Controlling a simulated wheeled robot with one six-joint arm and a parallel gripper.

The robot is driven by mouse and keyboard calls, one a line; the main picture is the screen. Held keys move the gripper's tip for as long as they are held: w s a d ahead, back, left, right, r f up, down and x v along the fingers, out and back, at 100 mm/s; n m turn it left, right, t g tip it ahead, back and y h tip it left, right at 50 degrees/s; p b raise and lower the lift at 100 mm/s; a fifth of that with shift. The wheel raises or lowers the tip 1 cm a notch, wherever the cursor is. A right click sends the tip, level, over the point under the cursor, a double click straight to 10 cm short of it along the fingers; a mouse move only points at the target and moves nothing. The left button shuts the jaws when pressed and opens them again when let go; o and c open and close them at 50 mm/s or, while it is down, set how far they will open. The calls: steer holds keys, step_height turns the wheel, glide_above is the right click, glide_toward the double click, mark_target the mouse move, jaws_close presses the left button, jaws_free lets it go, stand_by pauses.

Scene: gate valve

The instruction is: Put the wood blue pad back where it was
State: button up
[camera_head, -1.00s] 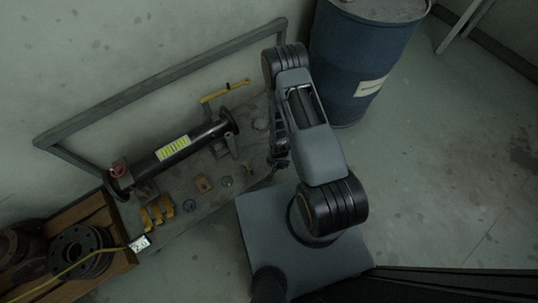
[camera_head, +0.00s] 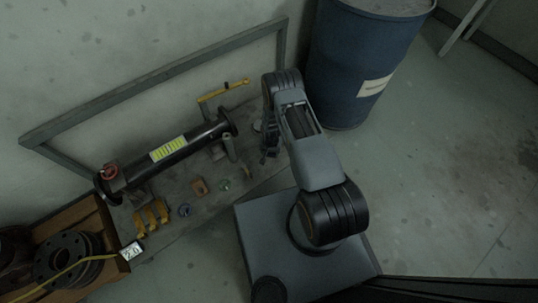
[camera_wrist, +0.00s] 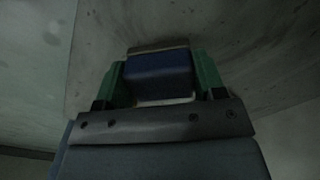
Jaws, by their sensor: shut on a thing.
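The wood blue pad (camera_wrist: 160,76) is a dark blue block with a tan edge along its far side, seen in the wrist view. My gripper (camera_wrist: 158,84) has green fingers on both sides of the pad and is shut on it. In the head view my gripper (camera_head: 268,148) is over the right part of the grey board (camera_head: 240,205), close to the right end of the pipe. The pad cannot be made out there. Whether the pad touches the surface beyond it cannot be told.
A dark flanged pipe (camera_head: 165,152) with a yellow label lies along the board. Small discs, an orange-brown block (camera_head: 199,187) and yellow brackets (camera_head: 152,215) are in front. A wooden crate (camera_head: 110,235) is at left, a blue barrel (camera_head: 350,65) at right.

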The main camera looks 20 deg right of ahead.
steer(key=shift+f, duration=1.15)
steer(key=shift+f+b, duration=0.15)
steer(key=shift+b, duration=0.25)
steer(key=o, duration=0.9)
step_height(320, 180, up, 12)
steer(key=p, duration=0.4)
steer(key=shift+s+p, duration=0.1)
steer(key=shift+p, duration=0.3)
